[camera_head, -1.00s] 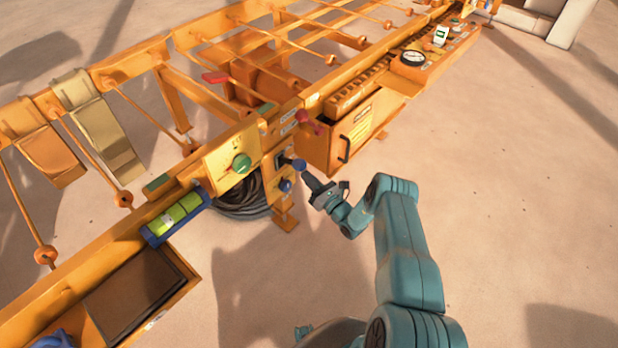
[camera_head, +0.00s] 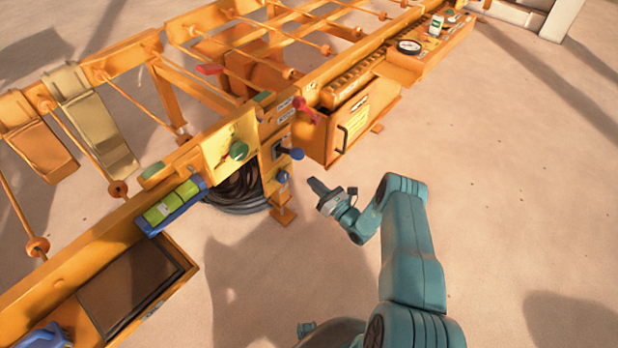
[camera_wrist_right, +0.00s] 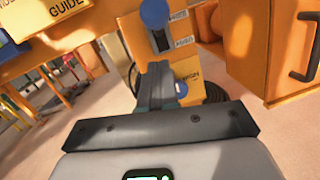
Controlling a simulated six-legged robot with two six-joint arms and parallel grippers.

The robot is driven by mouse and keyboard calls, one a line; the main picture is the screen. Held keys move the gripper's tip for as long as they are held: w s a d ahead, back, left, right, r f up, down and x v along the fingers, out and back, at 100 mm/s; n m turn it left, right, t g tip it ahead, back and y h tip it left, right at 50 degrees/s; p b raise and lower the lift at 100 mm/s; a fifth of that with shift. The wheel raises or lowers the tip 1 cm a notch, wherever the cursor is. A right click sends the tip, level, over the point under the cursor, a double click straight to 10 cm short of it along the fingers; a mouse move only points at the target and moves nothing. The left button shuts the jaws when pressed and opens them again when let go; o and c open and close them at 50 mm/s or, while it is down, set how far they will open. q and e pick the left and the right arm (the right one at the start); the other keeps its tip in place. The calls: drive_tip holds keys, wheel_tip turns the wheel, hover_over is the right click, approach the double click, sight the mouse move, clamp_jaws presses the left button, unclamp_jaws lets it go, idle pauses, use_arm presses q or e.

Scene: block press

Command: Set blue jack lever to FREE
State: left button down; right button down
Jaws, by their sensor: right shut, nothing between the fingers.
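The blue jack lever, with a round blue knob (camera_head: 297,153), sticks out from the orange post of the press frame. In the right wrist view the knob (camera_wrist_right: 154,14) is at the top, above a dark slot with small labels beside it that I cannot read clearly. A second, lower blue knob (camera_head: 283,177) sits on the same post; it is partly hidden by my fingers in the wrist view. My right gripper (camera_head: 315,186) is shut and empty, below and right of the lever, apart from it. My left gripper is not in view.
A green knob (camera_head: 239,150) is on the yellow panel left of the post. A red lever (camera_head: 305,110) is above. An orange cabinet (camera_head: 352,134) with a dark handle stands to the right. A coiled dark hose (camera_head: 236,193) lies below. The sandy floor right of my arm is clear.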

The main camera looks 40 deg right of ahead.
drive_tip(key=s+f, duration=0.1)
drive_tip(key=s, duration=0.6)
drive_tip(key=shift+s+f, duration=0.15)
drive_tip(key=shift+f, duration=0.1)
drive_tip(key=shift+a, duration=0.1)
